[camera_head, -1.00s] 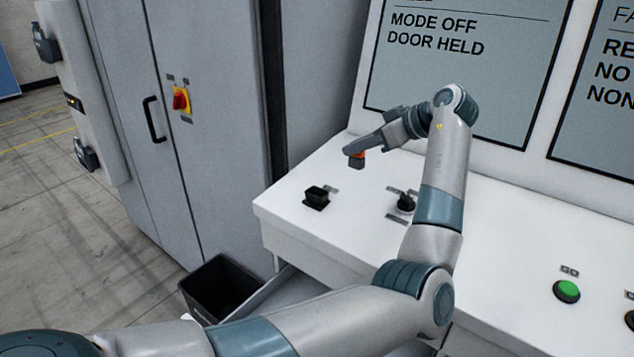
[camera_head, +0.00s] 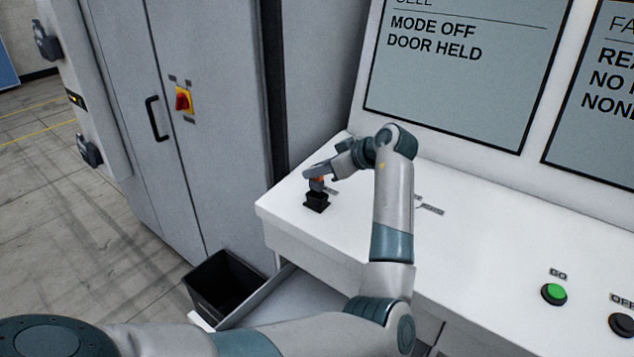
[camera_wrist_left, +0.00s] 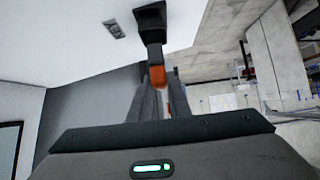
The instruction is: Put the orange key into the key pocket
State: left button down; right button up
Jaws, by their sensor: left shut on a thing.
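My left gripper (camera_head: 315,177) is shut on the orange key (camera_head: 317,184), directly above the key pocket. The key pocket (camera_head: 316,204) is a small black square holder on the white console top, near its left end. In the left wrist view the orange key (camera_wrist_left: 157,76) sits between the fingers of my left gripper (camera_wrist_left: 160,85). A dark shank runs from the orange part to the black pocket (camera_wrist_left: 150,17); I cannot tell how deep it reaches inside. My right gripper does not show.
The white console (camera_head: 480,235) carries a green button (camera_head: 554,294) and a black button (camera_head: 622,324) at right. A screen (camera_head: 455,65) stands behind. A grey cabinet with a red switch (camera_head: 183,101) is at left. A black bin (camera_head: 224,285) stands below the console's left end.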

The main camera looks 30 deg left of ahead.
aim_at(322, 180)
pick_arm(q)
notch_tip(322, 180, down, 3)
jog(key=shift+f+p, duration=0.15)
jog(key=shift+p, duration=1)
jog(key=shift+f, duration=0.25)
jog(key=shift+f, duration=0.2)
jog(key=c, duration=1.7)
grip_release()
jog(key=shift+o, duration=0.2)
jog(key=shift+r, duration=0.2)
